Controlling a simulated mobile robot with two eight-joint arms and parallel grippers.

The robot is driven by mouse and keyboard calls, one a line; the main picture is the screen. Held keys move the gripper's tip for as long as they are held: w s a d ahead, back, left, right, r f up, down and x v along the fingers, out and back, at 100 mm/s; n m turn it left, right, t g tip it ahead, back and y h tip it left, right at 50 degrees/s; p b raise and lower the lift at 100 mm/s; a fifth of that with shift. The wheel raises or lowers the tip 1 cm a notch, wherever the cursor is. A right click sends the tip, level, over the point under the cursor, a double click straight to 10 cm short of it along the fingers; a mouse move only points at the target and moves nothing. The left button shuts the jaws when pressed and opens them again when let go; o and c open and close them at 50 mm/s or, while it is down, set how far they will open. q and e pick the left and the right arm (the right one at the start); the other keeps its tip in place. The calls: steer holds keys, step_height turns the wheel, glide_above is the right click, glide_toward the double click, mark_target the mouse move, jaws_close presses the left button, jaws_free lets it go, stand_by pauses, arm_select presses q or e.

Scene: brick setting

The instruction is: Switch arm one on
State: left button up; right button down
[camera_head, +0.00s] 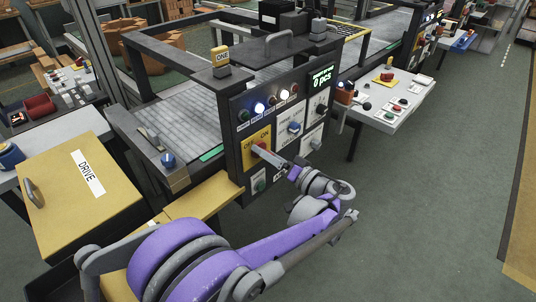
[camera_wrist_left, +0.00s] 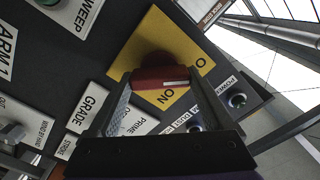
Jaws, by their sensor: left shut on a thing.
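A dark control panel (camera_head: 274,122) carries a yellow plate (camera_head: 249,158) lettered OFF and ON, with a red switch handle at its middle. My left gripper (camera_head: 262,150) is shut on this red handle (camera_wrist_left: 160,79). In the left wrist view the handle sits between my two fingers, over the yellow plate (camera_wrist_left: 187,49). A white ARM 1 label (camera_wrist_left: 7,52) shows at the left edge of that view; the control it belongs to is not clearly seen. The panel's small labels are too small to read in the head view. My right gripper is not in view.
The panel also has a blue knob (camera_head: 294,127), lit lamps and a green display (camera_head: 321,77) reading 0 pcs. A yellow DRIVE box (camera_head: 80,195) stands at left. A grey control desk (camera_head: 390,97) stands behind at right. The green floor at right is clear.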

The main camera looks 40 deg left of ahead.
arm_select(q)
steer(key=shift+m, duration=0.3)
steer(key=m, duration=0.3)
steer(key=shift+m+p, duration=0.35)
steer(key=shift+m, duration=0.05)
steer(key=m, duration=0.4)
steer(key=shift+f+m, duration=0.1)
steer(key=shift+m, duration=0.2)
steer(key=m, duration=0.8)
steer(key=shift+f+m, duration=0.1)
steer(key=shift+m, duration=0.5)
steer(key=o, duration=1.1)
steer(key=shift+o, duration=0.2)
steer(key=shift+d, duration=0.15)
